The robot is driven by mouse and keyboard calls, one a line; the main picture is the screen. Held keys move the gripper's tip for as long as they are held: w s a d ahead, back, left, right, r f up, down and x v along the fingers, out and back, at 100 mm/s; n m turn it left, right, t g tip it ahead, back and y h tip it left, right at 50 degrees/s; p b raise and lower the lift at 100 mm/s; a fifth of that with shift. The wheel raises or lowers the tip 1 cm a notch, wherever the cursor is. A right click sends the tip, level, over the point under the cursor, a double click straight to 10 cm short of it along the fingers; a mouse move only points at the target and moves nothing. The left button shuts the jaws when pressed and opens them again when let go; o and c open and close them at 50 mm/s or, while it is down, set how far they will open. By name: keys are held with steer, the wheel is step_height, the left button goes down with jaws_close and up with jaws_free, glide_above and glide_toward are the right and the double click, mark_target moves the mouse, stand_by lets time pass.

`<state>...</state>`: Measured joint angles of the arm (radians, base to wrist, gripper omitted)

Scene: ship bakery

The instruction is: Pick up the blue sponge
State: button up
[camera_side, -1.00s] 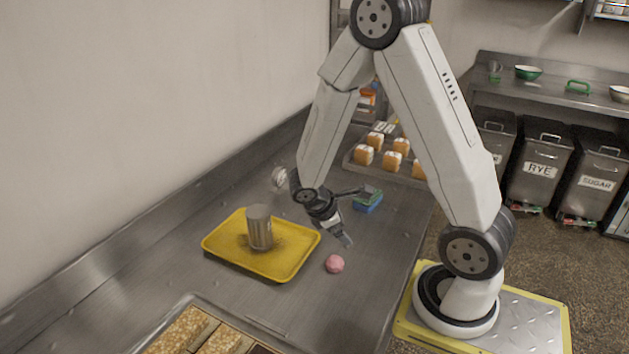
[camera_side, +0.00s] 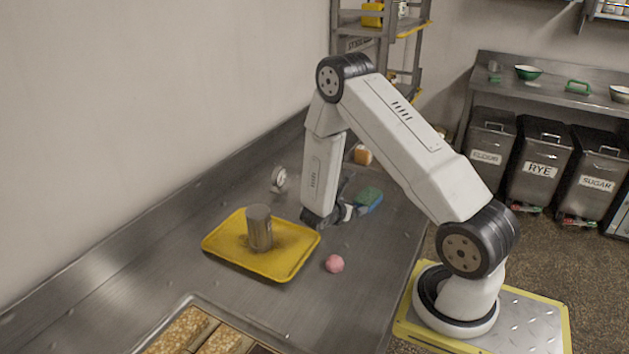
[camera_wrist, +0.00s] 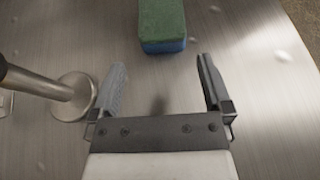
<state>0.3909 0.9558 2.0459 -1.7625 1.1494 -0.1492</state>
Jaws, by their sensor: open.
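The blue sponge (camera_side: 369,200) with a green top lies on the steel counter. In the wrist view the sponge (camera_wrist: 162,28) is at the top, just beyond and between the two fingertips. My gripper (camera_side: 349,200) is low over the counter, immediately to the left of the sponge in the side view. In the wrist view my gripper (camera_wrist: 160,75) is open, with only bare counter between its fingers. The far end of the sponge is cut off by the wrist view's upper edge.
A yellow tray (camera_side: 222,245) holding a metal cup (camera_side: 259,228) is left of my gripper. A pink ball (camera_side: 334,264) lies in front. A small round metal object (camera_side: 279,180) stands behind. In the wrist view, a metal fixture (camera_wrist: 72,97) is close to the left finger.

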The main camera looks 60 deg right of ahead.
mark_target(362, 201)
steer(key=shift+d, duration=0.1)
steer(key=shift+x, duration=1.2)
steer(key=shift+x, duration=2.6)
steer(key=shift+s, duration=0.15)
steer(key=c, duration=1)
steer(key=shift+o, duration=0.2)
steer(key=shift+r, duration=0.15)
